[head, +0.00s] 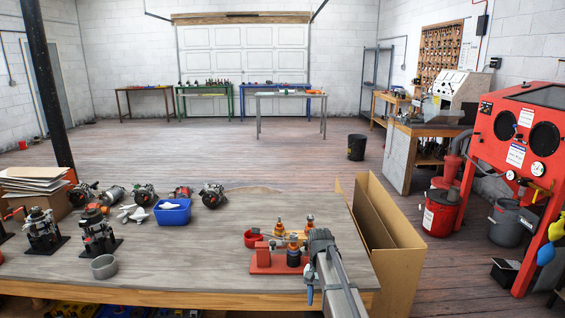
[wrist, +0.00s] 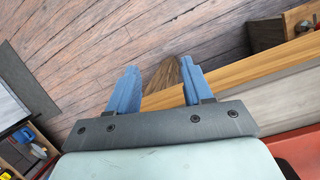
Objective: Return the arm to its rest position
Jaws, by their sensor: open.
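My gripper shows in the wrist view (wrist: 158,85) with its two blue fingers apart and nothing between them. Beyond the fingers lie the plank floor and a wooden edge. In the head view, my arm reaches in at the front right of the workbench (head: 215,240). One blue fingertip (head: 310,295) shows there, beside the red fixture, near the bench's front edge. The rest of the gripper is hidden behind the arm. Whether it touches the fixture cannot be told.
The red fixture (head: 262,262) with orange and metal parts stands just left of my arm. A cardboard box (head: 405,262) stands at the bench's right end. The bench middle is clear.

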